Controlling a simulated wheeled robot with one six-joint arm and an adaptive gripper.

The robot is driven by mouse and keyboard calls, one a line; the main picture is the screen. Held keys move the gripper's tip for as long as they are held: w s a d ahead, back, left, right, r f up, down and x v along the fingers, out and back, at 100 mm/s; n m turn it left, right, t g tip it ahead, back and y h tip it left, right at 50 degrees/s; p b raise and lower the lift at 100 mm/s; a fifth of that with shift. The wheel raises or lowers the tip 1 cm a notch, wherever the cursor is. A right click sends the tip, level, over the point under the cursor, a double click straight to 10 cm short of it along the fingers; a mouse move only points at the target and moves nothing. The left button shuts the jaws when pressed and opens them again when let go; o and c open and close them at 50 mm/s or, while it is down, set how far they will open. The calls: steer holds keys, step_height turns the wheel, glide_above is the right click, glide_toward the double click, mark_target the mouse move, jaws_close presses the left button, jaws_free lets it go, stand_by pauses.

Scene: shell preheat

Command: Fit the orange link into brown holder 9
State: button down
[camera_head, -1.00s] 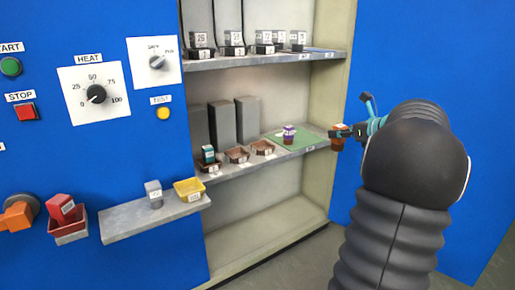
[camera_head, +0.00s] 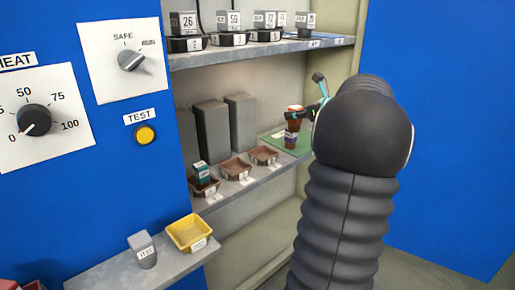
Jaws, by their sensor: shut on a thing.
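The orange link (camera_head: 296,109) is in my gripper (camera_head: 303,113), near the right end of the middle shelf. My gripper is shut on it; my arm hides part of the jaws. In the picture the link sits just above a purple link (camera_head: 291,139) on the green mat (camera_head: 276,141); I cannot tell whether they touch. Three brown holders stand along the middle shelf's front: one (camera_head: 205,189) with a dark green link (camera_head: 202,172) in it, an empty middle one (camera_head: 235,168) and an empty right one (camera_head: 264,155). Their numbers are too small to read, so I cannot tell which is 9.
Grey blocks (camera_head: 241,121) stand behind the holders. The upper shelf (camera_head: 262,58) carries black holders with grey links. A lower ledge (camera_head: 118,271) bears a grey link (camera_head: 142,249) and a yellow tray (camera_head: 189,232). The shelf's right side wall is close to my arm.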

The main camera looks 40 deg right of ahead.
steer(key=shift+w+a+f+b, duration=0.5)
steer(key=shift+w+a+f, duration=0.7)
steer(key=shift+f, duration=0.5)
steer(key=shift+w+a+f+b, duration=0.45)
steer(key=shift+w+a+f, duration=0.5)
steer(key=shift+a+f, duration=0.6)
steer(key=shift+w+a+f+b, duration=0.5)
steer(key=shift+w+a+f, duration=0.65)
steer(key=shift+f, duration=0.7)
steer(key=shift+f+b, duration=0.3)
steer(key=shift+f, duration=0.1)
steer(key=c, duration=0.7)
jaws_free()
steer(key=shift+r, duration=0.1)
